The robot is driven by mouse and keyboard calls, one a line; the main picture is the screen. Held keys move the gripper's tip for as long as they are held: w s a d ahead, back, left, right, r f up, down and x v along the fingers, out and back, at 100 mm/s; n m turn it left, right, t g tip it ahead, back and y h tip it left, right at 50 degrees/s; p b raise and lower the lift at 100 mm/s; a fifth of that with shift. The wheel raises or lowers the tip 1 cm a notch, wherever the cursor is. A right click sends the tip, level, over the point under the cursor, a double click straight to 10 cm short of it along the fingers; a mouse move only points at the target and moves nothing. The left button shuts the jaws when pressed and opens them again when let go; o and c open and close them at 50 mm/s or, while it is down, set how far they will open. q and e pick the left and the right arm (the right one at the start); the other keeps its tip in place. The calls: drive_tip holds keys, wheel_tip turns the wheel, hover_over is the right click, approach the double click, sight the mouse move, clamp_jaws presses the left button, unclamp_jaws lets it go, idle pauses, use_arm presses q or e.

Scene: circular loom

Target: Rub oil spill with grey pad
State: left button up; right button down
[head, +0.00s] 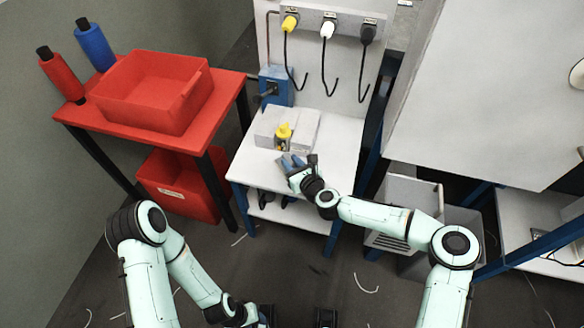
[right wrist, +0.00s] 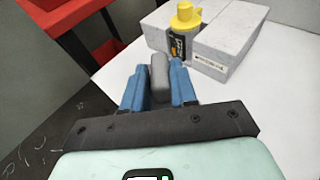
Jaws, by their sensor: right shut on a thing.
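My right gripper (head: 291,163) is over the left front part of the white table (head: 246,168). In the right wrist view its blue fingers (right wrist: 159,84) are shut on the grey pad (right wrist: 159,72), which sticks up between them. I cannot tell whether the pad touches the tabletop. No oil spill can be made out on the visible surface; the gripper and pad may hide it. My left gripper (head: 262,316) is low at the bottom edge of the head view, mostly cut off, and its jaws cannot be read.
A yellow-capped bottle (head: 283,133) stands by pale grey blocks (head: 304,128) behind the gripper. A red table (head: 226,90) with a red bin (head: 150,95) and two spools is left. Hooks and cables hang on the back panel (head: 345,70). The tabletop's right side is clear.

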drive_tip(key=shift+r+p, duration=0.5)
drive_tip(key=shift+r, duration=0.65)
drive_tip(key=shift+d, duration=0.1)
